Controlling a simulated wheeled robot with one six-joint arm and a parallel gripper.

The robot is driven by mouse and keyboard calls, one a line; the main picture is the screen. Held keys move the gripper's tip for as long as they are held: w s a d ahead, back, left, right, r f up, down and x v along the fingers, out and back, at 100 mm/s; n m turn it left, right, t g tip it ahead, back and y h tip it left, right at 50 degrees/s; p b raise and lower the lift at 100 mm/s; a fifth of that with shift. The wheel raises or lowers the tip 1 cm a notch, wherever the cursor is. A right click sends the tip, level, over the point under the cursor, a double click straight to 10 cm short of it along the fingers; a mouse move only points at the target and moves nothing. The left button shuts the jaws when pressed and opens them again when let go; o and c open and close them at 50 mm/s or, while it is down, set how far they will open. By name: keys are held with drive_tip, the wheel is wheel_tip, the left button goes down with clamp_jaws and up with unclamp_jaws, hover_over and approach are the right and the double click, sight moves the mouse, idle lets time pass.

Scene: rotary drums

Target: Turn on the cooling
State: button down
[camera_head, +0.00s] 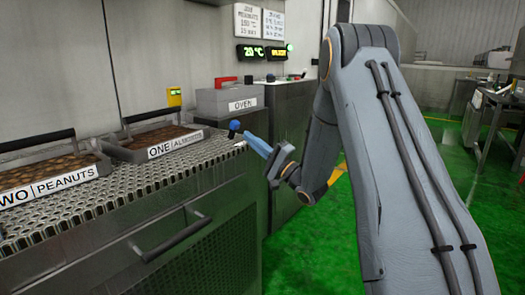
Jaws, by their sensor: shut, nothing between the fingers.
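A blue round knob (234,126) stands on a short stem at the right end of the perforated metal counter. It carries no label that I can read. My gripper (249,136) has light-blue fingers, which are shut and empty. Their tips point at the knob from its right and sit very close to it. I cannot tell whether they touch it. My grey arm covers the right middle of the view and part of the floor behind.
Trays labelled ONE ALMONDS (176,148) and TWO PEANUTS (60,187) stand on the perforated counter (130,190). Behind are a grey OVEN box (229,101), a green 20 °C display (252,52) and a yellow display (278,53). Green floor (310,255) is open.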

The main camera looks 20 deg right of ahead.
sight(237, 127)
drive_tip(key=shift+x, duration=1.85)
drive_tip(key=shift+d+r, duration=0.1)
